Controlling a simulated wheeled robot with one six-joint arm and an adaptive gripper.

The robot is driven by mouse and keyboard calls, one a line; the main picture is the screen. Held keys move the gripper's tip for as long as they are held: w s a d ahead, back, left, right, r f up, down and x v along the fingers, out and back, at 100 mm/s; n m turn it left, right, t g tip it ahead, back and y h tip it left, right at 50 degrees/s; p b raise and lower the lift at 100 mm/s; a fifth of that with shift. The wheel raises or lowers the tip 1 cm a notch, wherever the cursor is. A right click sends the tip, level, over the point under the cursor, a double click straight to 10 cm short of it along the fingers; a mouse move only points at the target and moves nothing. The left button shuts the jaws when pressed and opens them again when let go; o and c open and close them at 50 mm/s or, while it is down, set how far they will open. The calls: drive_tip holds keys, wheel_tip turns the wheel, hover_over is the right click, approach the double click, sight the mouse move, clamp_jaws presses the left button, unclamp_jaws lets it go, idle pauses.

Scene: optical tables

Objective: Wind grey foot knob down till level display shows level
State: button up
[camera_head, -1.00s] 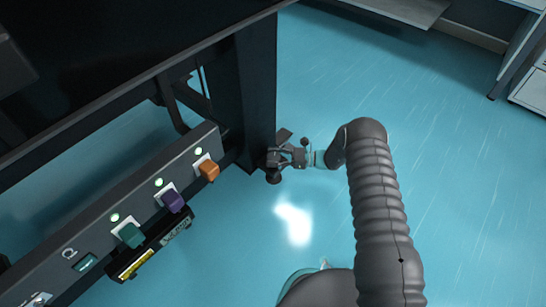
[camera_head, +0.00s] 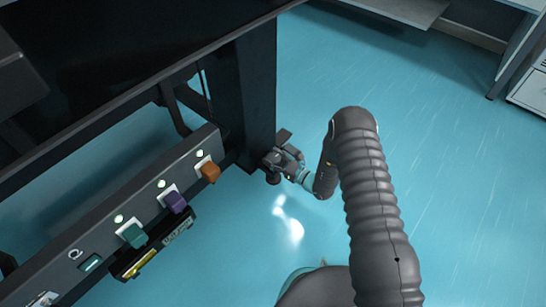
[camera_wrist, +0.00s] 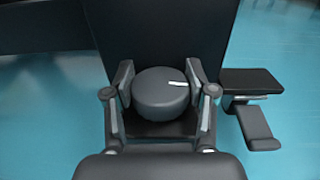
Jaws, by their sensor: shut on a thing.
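The grey foot knob (camera_wrist: 160,94) is a round dark grey disc with a white mark on its top, at the right of centre. It sits at the foot of the black table leg (camera_head: 256,95). My gripper (camera_wrist: 163,98) has one finger on each side of the knob and is shut on it. In the head view my gripper (camera_head: 281,163) is low at the leg's base, and the knob there is mostly hidden. The level display (camera_head: 178,231) hangs under the table's front rail; its reading is too small to tell.
A dark pedal-like bracket (camera_wrist: 252,82) sticks out right of the knob. The blue floor (camera_head: 430,170) to the right is clear.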

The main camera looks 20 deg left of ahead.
drive_tip(key=shift+m+t+h, duration=0.5)
drive_tip(key=shift+m+t, duration=0.3)
drive_tip(key=shift+t, duration=0.4)
drive_tip(key=shift+r, duration=0.1)
drive_tip(key=shift+w, duration=0.1)
drive_tip(key=o, duration=1.2)
drive_tip(key=v, duration=1.2)
drive_tip(key=shift+a, duration=0.1)
